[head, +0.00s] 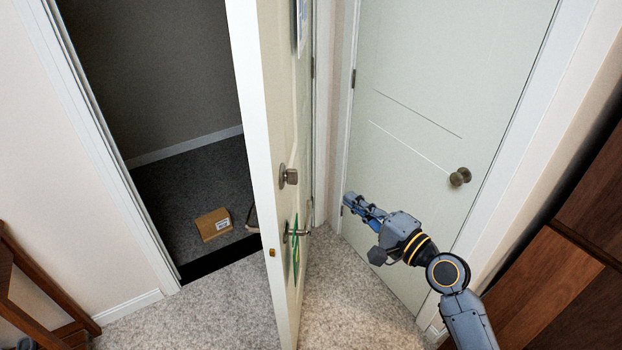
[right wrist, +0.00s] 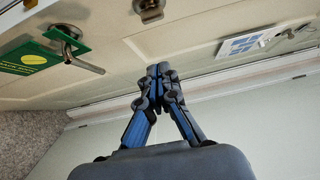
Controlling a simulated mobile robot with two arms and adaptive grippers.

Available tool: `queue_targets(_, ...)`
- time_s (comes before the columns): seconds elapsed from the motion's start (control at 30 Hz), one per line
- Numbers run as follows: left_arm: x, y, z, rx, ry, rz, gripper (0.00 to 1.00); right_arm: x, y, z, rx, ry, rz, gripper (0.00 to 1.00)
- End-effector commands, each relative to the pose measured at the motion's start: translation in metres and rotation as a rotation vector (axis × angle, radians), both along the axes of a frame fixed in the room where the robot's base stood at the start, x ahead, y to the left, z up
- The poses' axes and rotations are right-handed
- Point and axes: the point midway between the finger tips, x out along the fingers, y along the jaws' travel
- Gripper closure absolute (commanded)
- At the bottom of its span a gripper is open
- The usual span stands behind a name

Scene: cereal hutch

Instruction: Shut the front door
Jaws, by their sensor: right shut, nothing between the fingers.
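The front door (head: 277,120) is a cream door standing open, swung into the room with its edge toward me. It has a round knob lock (head: 288,176) and a lever handle (head: 298,231) with a green tag (head: 296,262) hanging there. The doorway (head: 170,120) to its left is open. My right gripper (head: 350,201) is shut and empty, to the right of the door, between it and a second door. In the right wrist view the closed fingers (right wrist: 158,72) point at the door face (right wrist: 200,30); I cannot tell whether they touch. My left gripper is not in view.
A second, closed pale door (head: 440,100) with a round knob (head: 460,177) stands at the right. A cardboard box (head: 213,224) lies on the dark floor beyond the doorway. Wooden furniture stands at the far right (head: 550,280) and lower left (head: 40,305). Carpet before the doorway is clear.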

Motion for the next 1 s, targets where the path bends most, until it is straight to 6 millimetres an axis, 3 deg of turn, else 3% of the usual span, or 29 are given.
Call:
queue_targets(0.4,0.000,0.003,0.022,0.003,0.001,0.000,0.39,0.068,0.055,0.003,-0.001,0.000,0.001,1.00)
queue_targets(0.63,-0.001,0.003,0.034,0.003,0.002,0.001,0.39,0.069,0.084,0.001,-0.002,0.001,-0.001,1.00)
queue_targets(1.0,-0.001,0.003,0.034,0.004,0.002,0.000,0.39,0.070,0.090,-0.001,-0.004,-0.001,-0.002,1.00)
